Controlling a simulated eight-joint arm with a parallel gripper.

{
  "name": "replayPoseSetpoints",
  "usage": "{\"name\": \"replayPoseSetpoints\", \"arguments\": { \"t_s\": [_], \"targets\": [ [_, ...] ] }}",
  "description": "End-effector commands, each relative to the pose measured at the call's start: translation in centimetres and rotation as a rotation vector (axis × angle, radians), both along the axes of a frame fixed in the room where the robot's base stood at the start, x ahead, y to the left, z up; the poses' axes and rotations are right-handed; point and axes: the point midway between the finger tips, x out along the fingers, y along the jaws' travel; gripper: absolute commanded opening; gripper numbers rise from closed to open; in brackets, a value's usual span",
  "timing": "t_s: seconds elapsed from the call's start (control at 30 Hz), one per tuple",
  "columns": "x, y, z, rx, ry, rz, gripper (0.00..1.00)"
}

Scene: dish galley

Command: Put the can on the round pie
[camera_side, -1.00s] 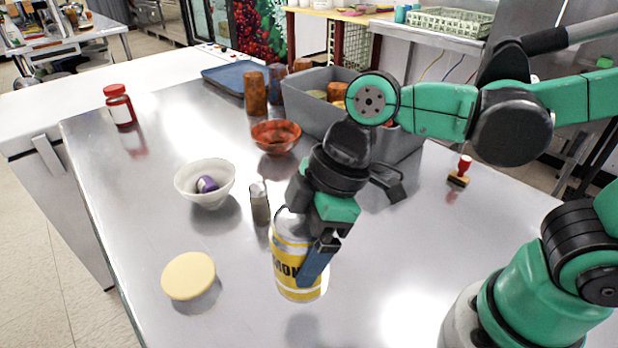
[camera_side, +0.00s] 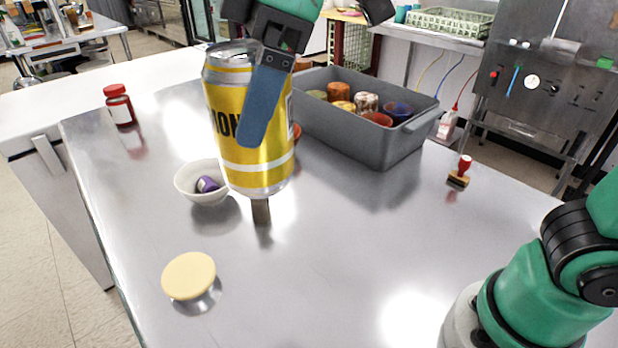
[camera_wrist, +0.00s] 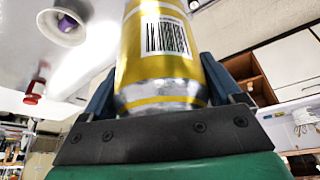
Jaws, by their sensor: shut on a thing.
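The yellow and white can (camera_side: 240,165) is held upright, high above the table in the side view. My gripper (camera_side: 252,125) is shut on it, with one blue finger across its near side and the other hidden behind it. In the wrist view the can (camera_wrist: 160,60) stands between both fingers, its barcode showing. The round pie (camera_side: 189,275), a pale yellow disc, lies on the table at the front left of the side view. The can is apart from it, farther back and to its right.
A white bowl (camera_side: 190,188) with a purple item is behind the pie. A small grey shaker (camera_side: 261,211) is partly hidden under the can. A grey bin (camera_side: 375,145) holds several cups. A red-capped jar (camera_side: 119,106) and a stamp (camera_side: 459,173) stand apart. The front middle is clear.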

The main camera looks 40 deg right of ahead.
Motion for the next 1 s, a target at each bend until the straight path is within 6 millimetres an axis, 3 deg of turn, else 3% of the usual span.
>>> {"name": "replayPoseSetpoints", "arguments": {
  "t_s": [0.2, 0.5, 0.77, 1.0],
  "targets": [
    [4.8, 3.3, 1.8, 0.002, -0.001, -0.003, 0.07],
    [9.5, 6.9, 1.5, 0.002, -0.001, -0.009, 0.07],
    [10.7, 8.0, 0.6, 0.001, -0.002, -0.01, 0.07],
    [10.8, 8.0, -2.8, 0.002, -0.002, -0.011, 0.07]
  ]
}}
